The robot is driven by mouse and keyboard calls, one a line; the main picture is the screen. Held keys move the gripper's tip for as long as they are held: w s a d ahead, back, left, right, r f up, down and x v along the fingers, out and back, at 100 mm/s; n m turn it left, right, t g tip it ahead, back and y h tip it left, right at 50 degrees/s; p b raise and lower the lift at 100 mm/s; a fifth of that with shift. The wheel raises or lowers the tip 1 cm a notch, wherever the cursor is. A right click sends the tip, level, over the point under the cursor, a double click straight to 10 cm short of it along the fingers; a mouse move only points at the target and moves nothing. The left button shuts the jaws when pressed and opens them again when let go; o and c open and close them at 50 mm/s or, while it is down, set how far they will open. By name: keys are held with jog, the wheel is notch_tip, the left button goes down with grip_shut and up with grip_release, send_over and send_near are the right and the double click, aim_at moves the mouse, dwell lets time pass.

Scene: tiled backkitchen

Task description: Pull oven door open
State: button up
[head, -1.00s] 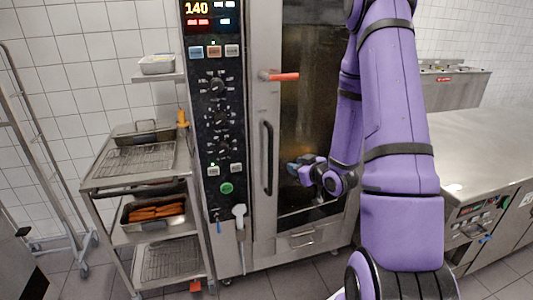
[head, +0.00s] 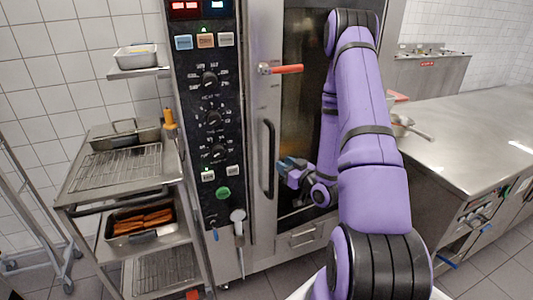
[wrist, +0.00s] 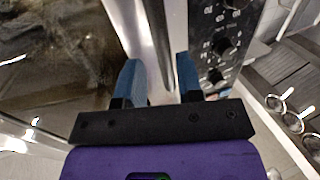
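The tall steel oven (head: 259,110) stands in the middle of the head view. Its glass door (head: 302,110) looks closed. A black vertical bar handle (head: 269,160) runs along the door's left side, and a lever with a red grip (head: 285,69) sits above it. My gripper (head: 283,164) is just right of the bar handle at its mid-height. In the wrist view, the two blue fingers of my gripper (wrist: 160,78) are apart, with a long strip running between and beyond them. I cannot tell whether the handle lies between the fingertips.
A control panel (head: 212,120) with knobs is left of the door. A hanging spray nozzle (head: 238,217) is below it. A steel rack (head: 91,199) with trays stands at the left. A steel counter (head: 465,150) is at the right. Some tiled floor shows in front.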

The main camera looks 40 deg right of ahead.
aim_at(274, 157)
jog(key=w, duration=0.9)
grip_shut()
